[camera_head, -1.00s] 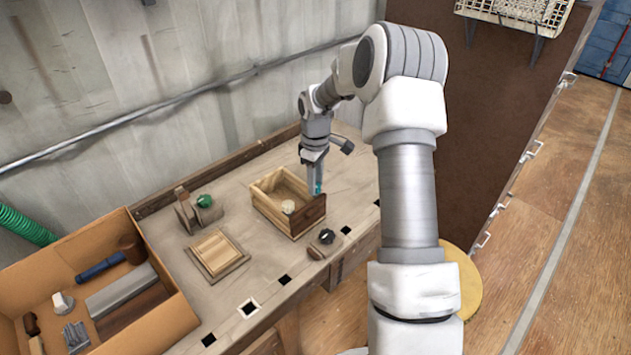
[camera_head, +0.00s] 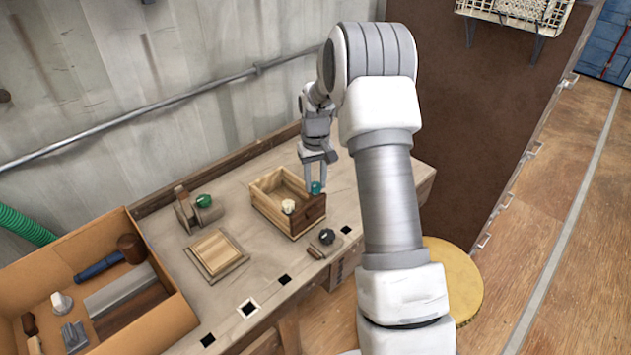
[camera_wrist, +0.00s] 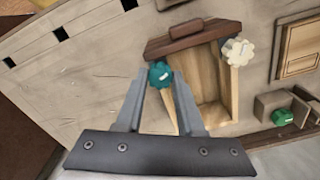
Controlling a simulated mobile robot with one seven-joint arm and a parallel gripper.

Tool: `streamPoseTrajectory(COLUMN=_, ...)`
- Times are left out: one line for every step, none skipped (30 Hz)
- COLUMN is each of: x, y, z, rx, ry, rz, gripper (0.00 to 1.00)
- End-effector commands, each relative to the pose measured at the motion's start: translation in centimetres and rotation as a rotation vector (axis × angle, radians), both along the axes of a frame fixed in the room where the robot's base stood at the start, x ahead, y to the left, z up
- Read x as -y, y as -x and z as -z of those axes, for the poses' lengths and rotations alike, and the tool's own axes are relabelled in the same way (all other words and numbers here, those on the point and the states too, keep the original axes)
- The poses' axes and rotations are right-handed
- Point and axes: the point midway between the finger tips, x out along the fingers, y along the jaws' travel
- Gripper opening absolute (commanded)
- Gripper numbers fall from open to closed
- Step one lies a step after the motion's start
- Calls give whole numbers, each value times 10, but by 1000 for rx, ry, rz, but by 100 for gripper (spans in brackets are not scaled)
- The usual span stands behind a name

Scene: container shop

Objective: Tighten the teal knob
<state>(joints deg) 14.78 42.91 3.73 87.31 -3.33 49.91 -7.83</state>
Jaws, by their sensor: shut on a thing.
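The teal knob (camera_head: 316,187) sits at the right corner of an open wooden box (camera_head: 268,211) with a dark front panel. It also shows in the wrist view (camera_wrist: 160,74) beside the dark panel, at the end of the box's wall. My gripper (camera_head: 316,184) comes down from above, its fingertips on either side of the knob. In the wrist view my gripper (camera_wrist: 160,78) is shut on the teal knob. The knob's underside and its seat are hidden. A cream knob (camera_head: 288,206) is at the box's other front corner.
A green knob (camera_head: 204,201) is on a wooden fixture at the left. A framed wooden panel (camera_head: 216,252) and a small black knob (camera_head: 327,236) lie nearby. A cardboard tray (camera_head: 168,317) of tools stands at the front left. The wall is behind the bench.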

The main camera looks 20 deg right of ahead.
Motion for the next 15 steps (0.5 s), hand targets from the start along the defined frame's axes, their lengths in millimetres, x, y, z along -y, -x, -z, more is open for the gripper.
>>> streamPoseTrajectory(x=0, y=-1, z=-1, rx=2, ry=1, rz=42, gripper=0)
streamPoseTrajectory(x=0, y=-1, z=-1, rx=2, ry=1, rz=71, gripper=0)
streamPoseTrajectory(x=0, y=-1, z=-1, rx=2, ry=2, rz=108, gripper=0)
streamPoseTrajectory(x=0, y=-1, z=-1, rx=3, ry=1, rz=136, gripper=0)
streamPoseTrajectory(x=0, y=-1, z=-1, rx=3, ry=1, rz=166, gripper=0)
streamPoseTrajectory(x=0, y=-1, z=-1, rx=3, ry=1, rz=204, gripper=0)
streamPoseTrajectory(x=0, y=-1, z=-1, rx=3, ry=1, rz=232, gripper=0)
streamPoseTrajectory(x=-1, y=-1, z=-2, rx=3, ry=1, rz=259, gripper=0)
streamPoseTrajectory(x=0, y=-1, z=-2, rx=3, ry=1, rz=297, gripper=0)
streamPoseTrajectory(x=0, y=-1, z=-2, rx=3, ry=1, rz=323, gripper=0)
streamPoseTrajectory(x=0, y=-1, z=-2, rx=3, ry=1, rz=349, gripper=0)
streamPoseTrajectory(x=0, y=-1, z=-2, rx=3, ry=1, rz=384, gripper=0)
streamPoseTrajectory(x=0, y=-1, z=-2, rx=3, ry=0, rz=408, gripper=0)
streamPoseTrajectory(x=0, y=-1, z=-2, rx=3, ry=0, rz=432, gripper=0)
streamPoseTrajectory(x=0, y=-1, z=-2, rx=3, ry=1, rz=463, gripper=0)
